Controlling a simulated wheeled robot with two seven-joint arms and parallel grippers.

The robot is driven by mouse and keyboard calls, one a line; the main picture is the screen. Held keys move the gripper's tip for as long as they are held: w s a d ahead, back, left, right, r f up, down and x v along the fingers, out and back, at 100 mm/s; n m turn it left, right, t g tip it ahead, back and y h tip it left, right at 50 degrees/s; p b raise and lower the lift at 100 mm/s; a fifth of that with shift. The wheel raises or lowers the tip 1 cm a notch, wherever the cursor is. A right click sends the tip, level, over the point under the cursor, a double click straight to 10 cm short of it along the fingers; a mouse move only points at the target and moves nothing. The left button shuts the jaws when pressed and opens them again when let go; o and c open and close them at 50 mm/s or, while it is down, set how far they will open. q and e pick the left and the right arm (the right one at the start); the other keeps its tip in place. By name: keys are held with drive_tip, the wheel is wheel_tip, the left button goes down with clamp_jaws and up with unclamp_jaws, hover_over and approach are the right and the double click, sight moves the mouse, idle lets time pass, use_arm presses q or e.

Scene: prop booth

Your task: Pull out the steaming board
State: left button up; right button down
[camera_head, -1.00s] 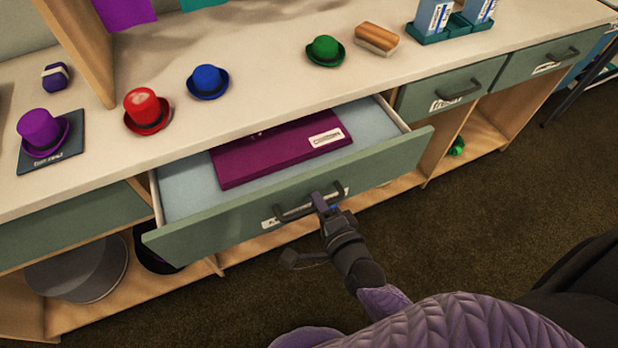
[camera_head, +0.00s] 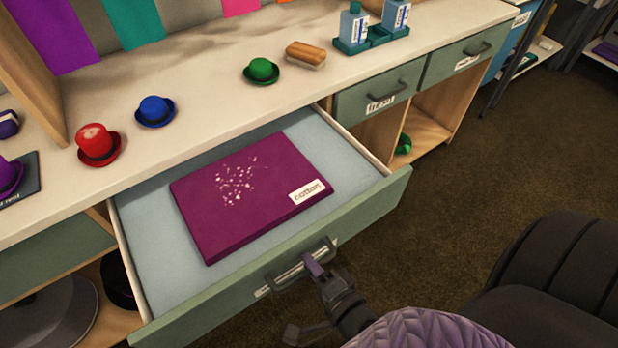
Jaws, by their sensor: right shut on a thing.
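The steaming board is likely the flat purple board (camera_head: 240,215) with a white "cotton" label and pale specks on its top. It lies flat inside the open drawer (camera_head: 150,270), fully in sight. My right gripper (camera_head: 312,266) is shut on the dark drawer handle (camera_head: 290,275) on the green drawer front. My left gripper is not in view.
The counter above holds a red hat (camera_head: 97,145), a blue hat (camera_head: 155,111), a green hat (camera_head: 261,71), a brush (camera_head: 305,54) and bottles in a green tray (camera_head: 372,40). Shut drawers (camera_head: 375,105) are to the right.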

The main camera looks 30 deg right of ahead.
drive_tip(key=c, duration=0.7)
unclamp_jaws()
drive_tip(key=shift+o, duration=0.2)
drive_tip(key=p+v, duration=0.2)
drive_tip(key=v, duration=0.8)
drive_tip(key=shift+s+f, duration=0.1)
